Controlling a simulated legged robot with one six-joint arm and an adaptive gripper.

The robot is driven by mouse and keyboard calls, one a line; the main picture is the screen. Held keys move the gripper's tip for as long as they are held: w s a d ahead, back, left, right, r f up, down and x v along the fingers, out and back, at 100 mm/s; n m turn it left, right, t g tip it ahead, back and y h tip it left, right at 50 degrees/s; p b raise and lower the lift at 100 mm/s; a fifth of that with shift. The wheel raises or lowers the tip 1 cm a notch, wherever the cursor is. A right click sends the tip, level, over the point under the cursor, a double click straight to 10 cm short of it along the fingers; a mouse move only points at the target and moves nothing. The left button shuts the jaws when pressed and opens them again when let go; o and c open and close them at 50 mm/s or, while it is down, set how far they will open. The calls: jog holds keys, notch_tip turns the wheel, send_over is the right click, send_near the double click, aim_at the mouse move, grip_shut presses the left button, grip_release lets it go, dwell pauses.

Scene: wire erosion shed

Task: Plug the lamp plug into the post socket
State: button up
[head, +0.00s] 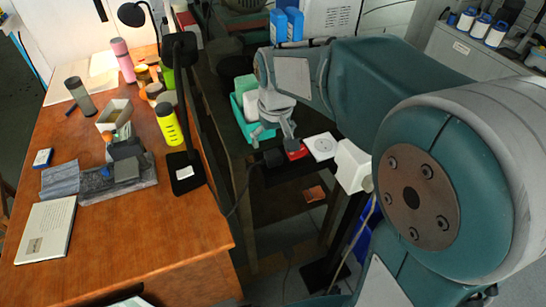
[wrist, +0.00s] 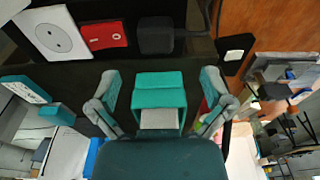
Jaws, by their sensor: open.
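The lamp plug (head: 273,157) is a black block with a dark cable, lying on a dark ledge next to a red block. It also shows in the wrist view (wrist: 156,36), upper middle. The post socket (head: 321,147) is a white square plate with a round recess, just right of the red block; it is at upper left in the wrist view (wrist: 55,38). Its recess looks empty. My gripper (head: 272,138) is open and empty, above and close to the plug. In the wrist view both fingers (wrist: 161,76) are spread, and the plug lies beyond their tips.
The red block (head: 296,150) sits between plug and socket. A white box (head: 352,165) stands right of the socket. The wooden desk (head: 150,235) at left holds a black lamp base (head: 184,172), a yellow bottle (head: 168,124) and clutter.

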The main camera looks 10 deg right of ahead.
aim_at(273, 154)
jog(key=shift+f, duration=0.7)
jog(key=f, duration=0.3)
jog(key=w+f, duration=0.1)
jog(key=f, duration=0.1)
jog(key=shift+d+f, duration=0.1)
jog(key=shift+d, duration=0.05)
jog(key=shift+s, duration=0.1)
jog(key=c, duration=1.2)
